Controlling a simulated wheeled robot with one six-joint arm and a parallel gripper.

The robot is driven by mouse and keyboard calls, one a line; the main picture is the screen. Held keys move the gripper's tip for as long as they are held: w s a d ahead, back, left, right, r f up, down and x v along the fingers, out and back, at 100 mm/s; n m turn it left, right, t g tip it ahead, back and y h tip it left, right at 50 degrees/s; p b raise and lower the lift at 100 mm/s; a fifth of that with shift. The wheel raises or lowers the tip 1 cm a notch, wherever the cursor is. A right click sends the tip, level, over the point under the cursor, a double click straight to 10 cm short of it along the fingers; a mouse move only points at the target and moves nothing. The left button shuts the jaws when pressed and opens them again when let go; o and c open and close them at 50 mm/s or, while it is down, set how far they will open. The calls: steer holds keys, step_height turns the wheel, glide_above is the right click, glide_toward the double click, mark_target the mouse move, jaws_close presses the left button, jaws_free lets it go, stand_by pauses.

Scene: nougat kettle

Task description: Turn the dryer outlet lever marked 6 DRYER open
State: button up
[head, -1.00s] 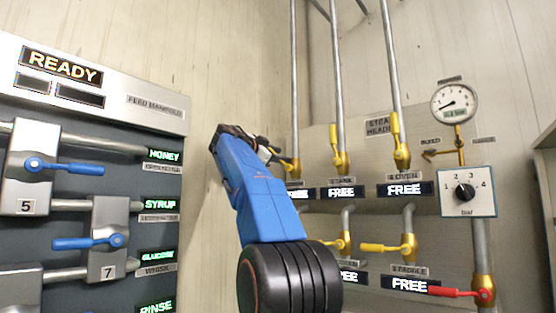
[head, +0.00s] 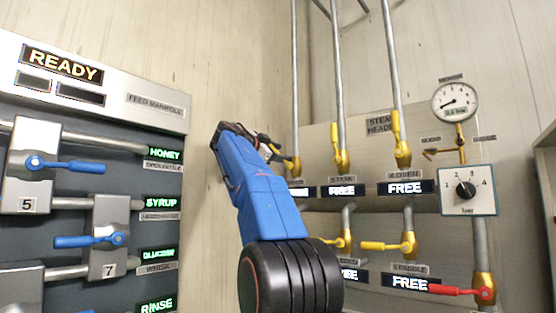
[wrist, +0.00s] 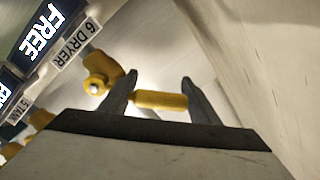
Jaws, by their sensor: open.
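The dryer outlet valve has a yellow body (wrist: 103,72) and a yellow lever handle (wrist: 160,101) in the wrist view, close to the label 6 DRYER (wrist: 77,45). The handle points right, away from the body. My gripper (wrist: 159,79) is open, one finger near the body end of the handle and the other near its free end. The handle lies lengthwise across the gap; I cannot tell whether the fingers touch it. In the head view my gripper (head: 266,146) is beside the leftmost yellow valve (head: 293,166), partly hiding its handle.
A lit FREE display (wrist: 40,35) is beside the label. Other yellow levers (head: 397,135) and a red lever (head: 455,291) are on the steam panel to the right. The feed manifold (head: 150,110) with blue levers stands left. A pale wall (wrist: 275,60) is close on the wrist view's right.

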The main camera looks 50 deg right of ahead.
step_height(320, 180, down, 6)
steer(key=w+n, duration=0.2)
steer(key=n, duration=0.7)
steer(key=a, duration=1.2)
steer(key=s+a+f+n+t+y, duration=0.1)
steer(key=s+a+f+n+y, duration=0.1)
steer(key=f, duration=0.5)
steer(key=s+a+f+n+t+y, duration=0.1)
steer(key=a+f+n, duration=0.3)
steer(key=f, duration=0.4)
steer(key=s+a+f+n+t+y, duration=0.1)
steer(key=s+a+f+n+y, duration=0.1)
steer(key=f, duration=0.5)
steer(key=shift+s+a+f+n+t+y, duration=0.35)
steer(key=shift+a+y, duration=0.25)
steer(key=shift+y, duration=0.4)
steer(key=shift+r, duration=0.1)
